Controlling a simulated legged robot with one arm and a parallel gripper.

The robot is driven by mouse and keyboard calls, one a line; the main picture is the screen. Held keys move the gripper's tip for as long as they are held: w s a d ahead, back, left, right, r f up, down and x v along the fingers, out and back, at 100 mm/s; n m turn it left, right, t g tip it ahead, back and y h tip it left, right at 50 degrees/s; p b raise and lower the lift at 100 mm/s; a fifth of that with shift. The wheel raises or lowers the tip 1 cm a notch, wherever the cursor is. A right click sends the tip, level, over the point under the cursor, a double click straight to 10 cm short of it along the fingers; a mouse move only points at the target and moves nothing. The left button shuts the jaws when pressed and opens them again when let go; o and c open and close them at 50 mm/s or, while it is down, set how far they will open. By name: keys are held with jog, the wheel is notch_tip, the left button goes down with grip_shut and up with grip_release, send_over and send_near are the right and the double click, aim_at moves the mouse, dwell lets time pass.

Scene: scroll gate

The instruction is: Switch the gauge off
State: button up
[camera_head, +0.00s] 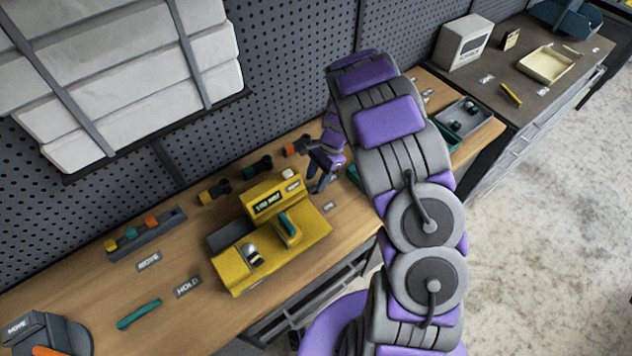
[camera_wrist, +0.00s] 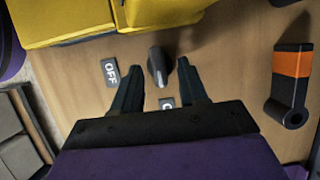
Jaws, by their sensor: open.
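The yellow gauge (camera_head: 318,228) stands on the wooden bench, with a dark display panel on its upper part. Its yellow side shows at the top of the wrist view (camera_wrist: 65,20). A small dark knob (camera_wrist: 158,66) with a pale stripe sits on the bench beside it. An OFF label (camera_wrist: 110,73) lies left of the knob, and a second label (camera_wrist: 167,103) starting with O is partly hidden by my gripper. My gripper (camera_wrist: 160,70) is open, its fingertips on either side of the knob; I cannot tell if they touch it. In the head view my gripper (camera_head: 318,185) is right behind the gauge.
An orange and black part (camera_wrist: 291,85) lies right of my gripper. Several similar parts, such as a yellow and black one (camera_head: 214,192), lie along the back of the bench. A grey rack (camera_head: 146,233) and a teal tool (camera_head: 139,313) are at left. A pegboard wall (camera_head: 290,70) stands behind.

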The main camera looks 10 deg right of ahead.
jog(key=shift+x, duration=1)
jog(key=shift+d, duration=0.35)
jog(key=shift+c, duration=0.5)
jog(key=shift+a, duration=0.25)
jog(key=c, duration=0.5)
grip_shut()
